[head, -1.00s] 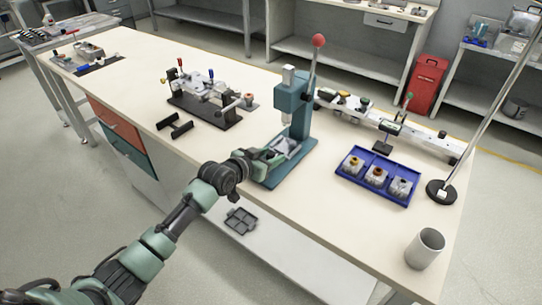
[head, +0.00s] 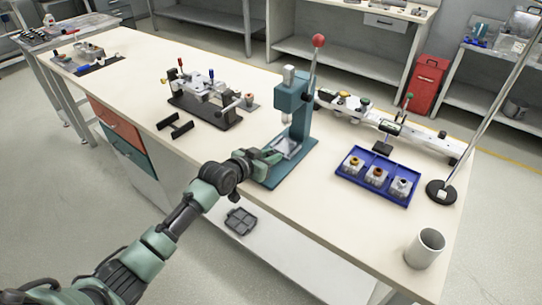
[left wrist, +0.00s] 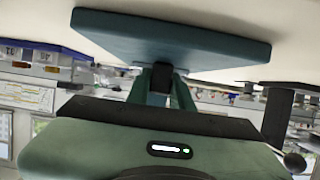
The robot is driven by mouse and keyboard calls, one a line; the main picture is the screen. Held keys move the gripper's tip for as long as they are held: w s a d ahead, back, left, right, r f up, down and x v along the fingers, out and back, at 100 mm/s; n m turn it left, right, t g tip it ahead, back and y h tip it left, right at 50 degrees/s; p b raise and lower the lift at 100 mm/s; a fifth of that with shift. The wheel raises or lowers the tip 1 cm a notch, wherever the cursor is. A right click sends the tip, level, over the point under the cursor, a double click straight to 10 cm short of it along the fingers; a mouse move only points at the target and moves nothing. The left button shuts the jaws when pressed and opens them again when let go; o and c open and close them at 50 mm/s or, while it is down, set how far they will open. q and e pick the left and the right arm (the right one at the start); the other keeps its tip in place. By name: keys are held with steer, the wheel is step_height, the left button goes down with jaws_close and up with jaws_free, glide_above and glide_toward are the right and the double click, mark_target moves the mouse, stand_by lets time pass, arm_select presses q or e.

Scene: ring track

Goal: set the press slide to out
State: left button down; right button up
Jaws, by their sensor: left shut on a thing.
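The teal arbor press (head: 293,105) stands on the workbench, with a red-knobbed lever. Its slide (head: 286,147) is a light metal plate low at the front of the press, above the teal base (head: 275,178). My left gripper (head: 274,158) is at the slide's front edge. In the left wrist view its fingers (left wrist: 162,85) are shut on a small dark piece, which looks like the slide's handle, beside the teal press base (left wrist: 170,38). The fingers partly hide that piece. My right gripper is not in view.
A blue tray (head: 377,178) with several small parts, a white cup (head: 425,248) and a stand with a round black base (head: 441,191) are to the right. A clamp fixture (head: 205,97) and black brackets (head: 174,127) are to the left.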

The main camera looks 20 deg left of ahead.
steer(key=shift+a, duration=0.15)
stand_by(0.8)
